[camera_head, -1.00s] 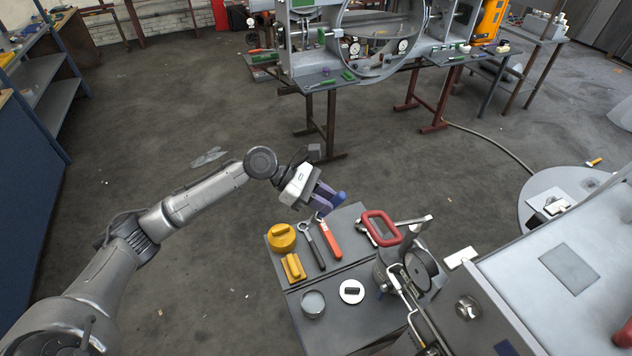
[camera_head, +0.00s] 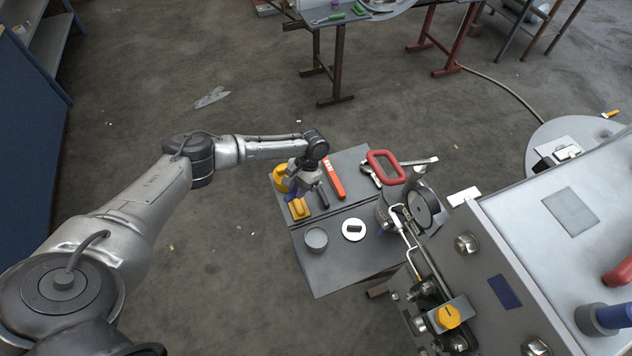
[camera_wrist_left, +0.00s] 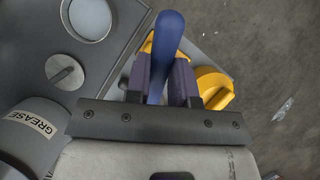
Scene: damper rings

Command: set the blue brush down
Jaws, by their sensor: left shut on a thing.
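The blue brush (camera_wrist_left: 167,42) is in the left wrist view, held upright in the picture between my gripper's fingers. My left gripper (camera_wrist_left: 163,82) is shut on it. In the head view my left gripper (camera_head: 298,182) is over the left part of a small grey table (camera_head: 335,273), between two yellow objects; the brush is mostly hidden there by the gripper. I cannot tell whether the brush touches the tabletop. My right gripper is not in view.
A yellow round piece (camera_head: 280,179), a yellow block (camera_head: 299,208), a red-handled tool (camera_head: 333,178), a grey pot (camera_head: 315,239) and a white disc (camera_head: 347,236) lie on the table. A red-handled clamp (camera_head: 384,153) is farther right. A can marked GREASE (camera_wrist_left: 30,130) stands near my gripper.

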